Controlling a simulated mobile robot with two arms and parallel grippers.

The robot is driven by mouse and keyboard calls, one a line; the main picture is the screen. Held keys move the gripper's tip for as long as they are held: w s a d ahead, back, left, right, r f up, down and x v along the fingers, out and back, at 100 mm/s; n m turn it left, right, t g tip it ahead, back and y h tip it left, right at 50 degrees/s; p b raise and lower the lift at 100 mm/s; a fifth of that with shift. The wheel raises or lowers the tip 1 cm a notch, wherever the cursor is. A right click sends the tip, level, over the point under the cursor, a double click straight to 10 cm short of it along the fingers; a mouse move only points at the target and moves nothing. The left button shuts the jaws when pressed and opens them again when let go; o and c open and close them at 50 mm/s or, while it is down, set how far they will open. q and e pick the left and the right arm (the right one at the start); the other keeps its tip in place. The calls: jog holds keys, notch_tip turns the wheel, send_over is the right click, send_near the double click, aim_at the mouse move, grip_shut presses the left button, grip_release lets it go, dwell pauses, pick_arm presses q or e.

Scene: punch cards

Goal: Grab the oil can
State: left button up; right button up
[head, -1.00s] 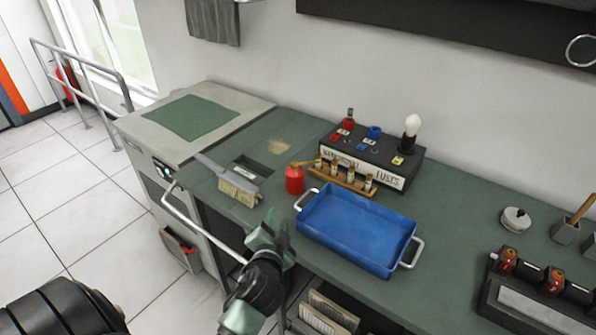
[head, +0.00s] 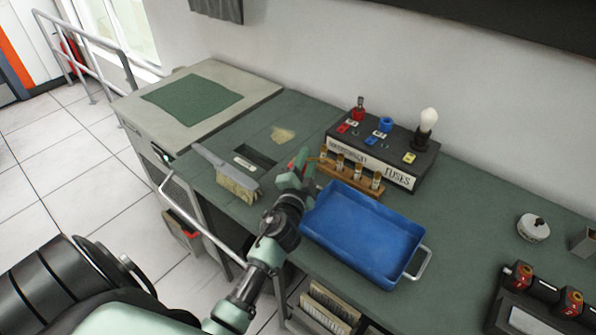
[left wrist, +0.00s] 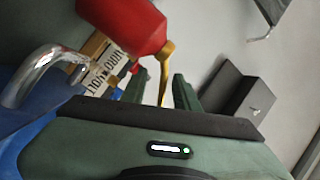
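The oil can, a red body with a brass-yellow spout, stands on the green workbench (head: 470,225) and is mostly hidden behind my left gripper (head: 293,168) in the head view. In the left wrist view the red oil can (left wrist: 122,25) fills the upper left, with its spout reaching toward the space between the fingers. My left gripper (left wrist: 158,88) is open there, its two green fingers apart. The can's body shows beyond the fingertips; whether they touch it I cannot tell. My right gripper is out of view.
A blue tray (head: 362,230) is close on the right of the left gripper. A brush (head: 230,175) lies to its left. A wooden rack of small bottles (head: 350,176) and the fuse box (head: 380,150) stand behind. A metal rail (head: 195,225) runs along the front.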

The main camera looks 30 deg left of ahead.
pick_arm(q)
jog(key=x, duration=0.3)
jog(key=shift+w+a, duration=0.2)
jog(key=shift+w, duration=0.05)
grip_shut()
jog(key=shift+r, duration=0.1)
dwell(1.1)
